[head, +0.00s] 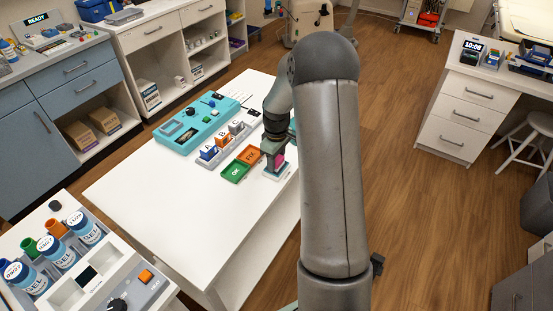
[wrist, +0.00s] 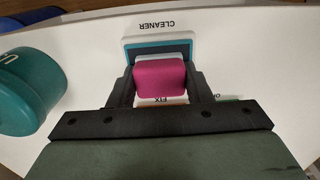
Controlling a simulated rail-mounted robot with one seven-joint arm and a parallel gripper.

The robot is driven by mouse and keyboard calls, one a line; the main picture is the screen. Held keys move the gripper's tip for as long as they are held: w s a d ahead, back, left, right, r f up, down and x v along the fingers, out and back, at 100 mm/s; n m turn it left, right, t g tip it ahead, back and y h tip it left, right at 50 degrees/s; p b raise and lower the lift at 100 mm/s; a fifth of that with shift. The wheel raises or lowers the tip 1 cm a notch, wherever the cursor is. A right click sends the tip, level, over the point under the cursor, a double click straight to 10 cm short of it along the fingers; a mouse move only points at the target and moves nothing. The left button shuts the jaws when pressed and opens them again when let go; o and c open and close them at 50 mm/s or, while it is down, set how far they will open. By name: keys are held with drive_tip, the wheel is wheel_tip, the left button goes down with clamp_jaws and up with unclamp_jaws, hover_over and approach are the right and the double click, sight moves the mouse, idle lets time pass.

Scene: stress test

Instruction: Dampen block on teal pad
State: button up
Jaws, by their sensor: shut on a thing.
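My gripper (wrist: 160,85) points down over the white table and is shut on a magenta block (wrist: 160,78), which also shows as a small pink patch in the head view (head: 280,160). In the wrist view the teal pad (wrist: 130,52) lies in a white tray marked CLEANER (wrist: 158,38), right behind the block. In the head view the tray (head: 272,175) shows beneath my gripper. I cannot tell whether the block touches the pad. My fingers and the block hide part of the pad.
A green OK tray (head: 236,172) and an orange FIX tray (head: 250,154) lie left of my gripper. A grey rack (head: 209,161) holds blocks marked A, B and C. A teal device (head: 195,125) stands behind. The table's left front (head: 165,200) is clear. A teal cylinder (wrist: 28,90) shows at wrist-view left.

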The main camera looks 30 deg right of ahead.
drive_tip(key=shift+r+p, duration=2.1)
drive_tip(key=shift+r, duration=1.45)
